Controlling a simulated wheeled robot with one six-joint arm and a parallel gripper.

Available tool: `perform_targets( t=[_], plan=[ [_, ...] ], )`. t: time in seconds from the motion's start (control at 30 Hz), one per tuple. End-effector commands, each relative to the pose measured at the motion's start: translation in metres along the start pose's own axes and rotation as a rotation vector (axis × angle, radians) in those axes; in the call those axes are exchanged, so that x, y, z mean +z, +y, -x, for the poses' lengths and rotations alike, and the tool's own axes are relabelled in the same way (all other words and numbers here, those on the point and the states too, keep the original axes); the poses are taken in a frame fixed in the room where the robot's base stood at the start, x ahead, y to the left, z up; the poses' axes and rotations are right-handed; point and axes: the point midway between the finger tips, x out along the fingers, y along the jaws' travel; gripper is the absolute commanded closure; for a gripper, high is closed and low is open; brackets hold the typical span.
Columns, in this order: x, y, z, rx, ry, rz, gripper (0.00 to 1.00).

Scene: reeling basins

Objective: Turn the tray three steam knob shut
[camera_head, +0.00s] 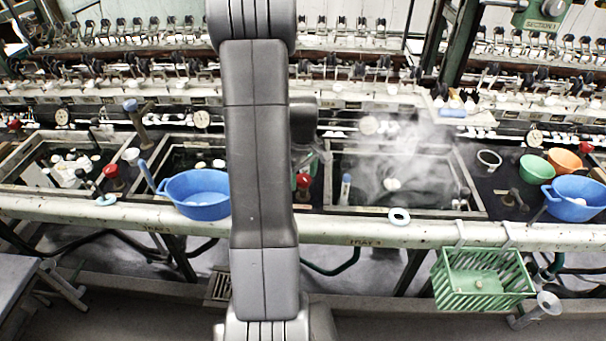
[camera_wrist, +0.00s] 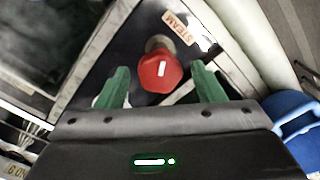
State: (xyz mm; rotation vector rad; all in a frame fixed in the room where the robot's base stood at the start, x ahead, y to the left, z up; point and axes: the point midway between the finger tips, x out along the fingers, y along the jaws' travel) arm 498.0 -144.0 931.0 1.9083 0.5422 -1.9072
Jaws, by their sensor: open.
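The red steam knob (camera_wrist: 160,72) with a white mark on its face shows in the wrist view, just beyond and between my fingertips. A tan "STEAM" label (camera_wrist: 179,27) lies beside it. My gripper (camera_wrist: 162,88) is open, with one green finger on each side of the knob; I cannot tell whether either touches it. In the head view the knob (camera_head: 303,181) shows just right of my arm, left of the steaming tray three basin (camera_head: 352,207). My arm hides much of that area, and the gripper is mostly hidden there.
A blue bowl (camera_head: 196,188) sits left of my arm, and it also shows in the wrist view (camera_wrist: 290,108). The front rail (camera_head: 430,232) carries a "TRAY 3" label and a pale ring (camera_head: 399,217). A green basket (camera_head: 482,285) hangs from the rail. Other red knobs (camera_head: 112,171) stand along the bench.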

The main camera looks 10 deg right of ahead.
Motion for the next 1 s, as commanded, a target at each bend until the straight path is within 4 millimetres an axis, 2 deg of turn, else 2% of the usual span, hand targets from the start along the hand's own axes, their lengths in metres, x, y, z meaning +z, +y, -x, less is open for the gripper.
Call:
perform_targets(
  t=[0.2, 0.27, 0.43, 0.47, 0.77, 1.0],
  plan=[
    [0.0, 0.0, -0.0005, 0.0, 0.0, 0.0, 0.38],
    [0.0, 0.0, -0.0004, 0.0, 0.0, 0.0, 0.48],
    [0.0, 0.0, -0.0003, 0.0, 0.0, 0.0, 0.81],
    [0.0, 0.0, -0.0002, 0.0, 0.0, 0.0, 0.82],
    [-0.0001, 0.0001, -0.0009, 0.0, 0.0, -0.043, 0.82],
    [-0.0002, 0.0003, -0.0018, 0.0, 0.0, -0.184, 0.82]
  ],
)
